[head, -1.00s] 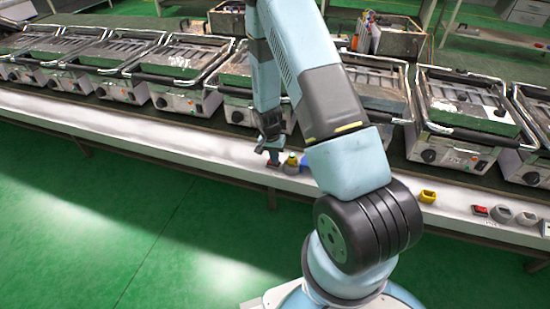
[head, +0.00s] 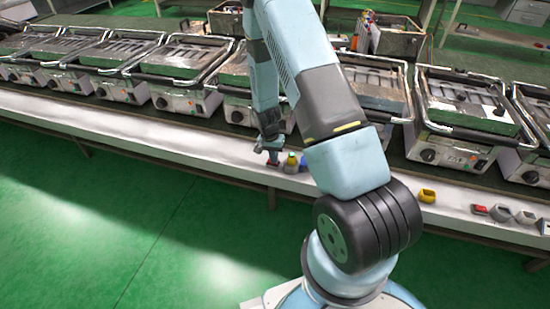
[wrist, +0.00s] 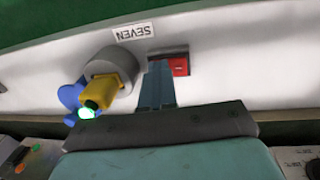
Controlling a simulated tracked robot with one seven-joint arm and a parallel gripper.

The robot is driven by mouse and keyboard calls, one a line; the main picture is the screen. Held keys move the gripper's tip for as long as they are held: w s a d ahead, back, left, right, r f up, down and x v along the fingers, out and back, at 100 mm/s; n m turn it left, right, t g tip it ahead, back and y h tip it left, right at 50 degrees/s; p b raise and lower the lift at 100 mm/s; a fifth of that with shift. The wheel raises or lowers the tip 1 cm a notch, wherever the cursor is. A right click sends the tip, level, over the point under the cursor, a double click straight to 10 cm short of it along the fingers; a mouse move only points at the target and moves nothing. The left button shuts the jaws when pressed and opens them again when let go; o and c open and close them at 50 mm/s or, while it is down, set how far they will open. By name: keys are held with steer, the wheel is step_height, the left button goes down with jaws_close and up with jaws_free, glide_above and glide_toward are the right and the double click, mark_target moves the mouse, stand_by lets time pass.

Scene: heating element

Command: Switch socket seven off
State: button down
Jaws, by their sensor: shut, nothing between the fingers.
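Socket seven is a grey round socket (wrist: 120,62) with a yellow plug (wrist: 103,92) in it, below an upside-down "SEVEN" label (wrist: 133,32) in the wrist view. A green light glows at the plug's end. The red switch (wrist: 181,67) is just right of the socket. My gripper (wrist: 159,66) is shut and empty, its fingertips at the switch's left edge, partly covering it; I cannot tell if they touch. In the head view my gripper (head: 271,157) is over the white ledge, just above the red switch (head: 273,163), with the yellow plug (head: 292,158) to its right.
A blue part (wrist: 70,97) sits left of the plug. The white ledge (head: 150,138) runs in front of a row of grill-like machines (head: 180,75). Another yellow plug (head: 427,196) and a red switch (head: 480,209) are farther right. The ledge left of my gripper is clear.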

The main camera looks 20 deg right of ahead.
steer(key=shift+w+a+f, duration=0.15)
steer(key=shift+w+a, duration=0.15)
steer(key=shift+a, duration=0.4)
steer(key=shift+r, duration=0.3)
step_height(320, 180, up, 23)
steer(key=w+a, duration=0.2)
steer(key=shift+r, duration=0.15)
steer(key=shift+s, duration=0.1)
steer(key=shift+s+d, duration=0.35)
